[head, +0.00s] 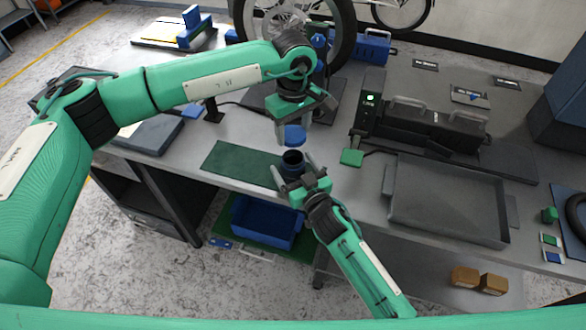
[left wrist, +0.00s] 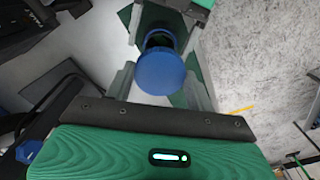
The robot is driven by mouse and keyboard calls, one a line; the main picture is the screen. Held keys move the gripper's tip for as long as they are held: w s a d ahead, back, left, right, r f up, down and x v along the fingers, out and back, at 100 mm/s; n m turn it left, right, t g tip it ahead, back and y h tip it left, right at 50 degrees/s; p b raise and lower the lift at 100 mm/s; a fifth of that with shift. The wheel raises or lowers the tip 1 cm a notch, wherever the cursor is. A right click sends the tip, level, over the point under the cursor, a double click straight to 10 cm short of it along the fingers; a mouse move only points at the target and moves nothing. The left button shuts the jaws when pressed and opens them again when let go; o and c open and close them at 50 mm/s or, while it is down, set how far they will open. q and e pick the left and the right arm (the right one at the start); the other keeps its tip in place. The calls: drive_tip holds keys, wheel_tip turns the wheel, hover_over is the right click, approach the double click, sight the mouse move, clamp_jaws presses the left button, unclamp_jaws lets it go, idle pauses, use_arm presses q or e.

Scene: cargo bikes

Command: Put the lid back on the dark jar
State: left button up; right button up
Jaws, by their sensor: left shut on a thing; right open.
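The blue lid (head: 294,135) is held level between the fingers of my left gripper (head: 290,123), above the dark jar (head: 293,161) with a small gap showing. The lid (left wrist: 161,73) also shows between the fingers in the left wrist view, with the jar (left wrist: 160,38) partly hidden beyond it. The jar stands upright with its dark open mouth upward. My right gripper (head: 294,172) is open, with one finger on either side of the jar. Its fingers and palm hide the jar's lower part, so I cannot tell if they touch it.
A dark green mat (head: 238,163) lies left of the jar on the grey bench. A green block (head: 351,157) and a large empty grey tray (head: 445,205) are on the right. A black case (head: 430,128) stands behind. A blue bin (head: 267,222) sits below the bench.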

drive_tip(key=shift+w+a, duration=0.2)
drive_tip(key=shift+w, duration=0.15)
drive_tip(key=c, duration=1.5)
use_arm(q)
hover_over(293, 151)
drive_tip(key=s, duration=0.3)
drive_tip(key=shift+w+f, duration=0.15)
drive_tip(key=shift+f, duration=1.1)
drive_tip(key=shift+w+f, duration=0.1)
drive_tip(key=shift+f, duration=1.15)
drive_tip(key=shift+f, duration=0.1)
drive_tip(key=shift+f, duration=0.8)
drive_tip(key=shift+f, duration=0.55)
